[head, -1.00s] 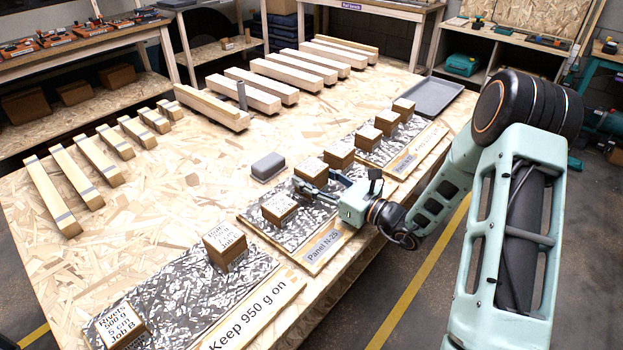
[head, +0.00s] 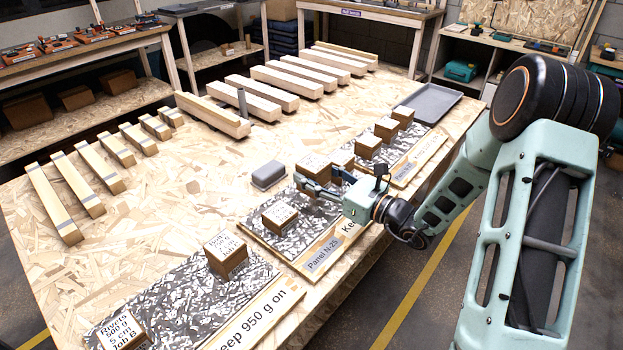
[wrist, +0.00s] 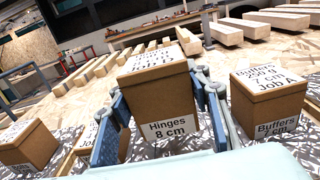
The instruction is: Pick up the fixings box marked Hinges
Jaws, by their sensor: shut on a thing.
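The Hinges box (wrist: 160,100) is a brown box with a white top label and "Hinges 8 cm" on its front. It is between the blue fingers of my gripper (wrist: 163,118) in the wrist view, which are shut on its sides. In the head view my gripper (head: 318,181) reaches over the front of the panels and holds the box (head: 314,164), seemingly a little raised. How much gap is under it cannot be told.
A Buffers box (wrist: 267,102) stands close on the right in the wrist view, and another brown box (wrist: 28,145) on the left. In the head view a box (head: 341,158) is just beyond the held one. A grey block (head: 268,174) lies nearby on the table.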

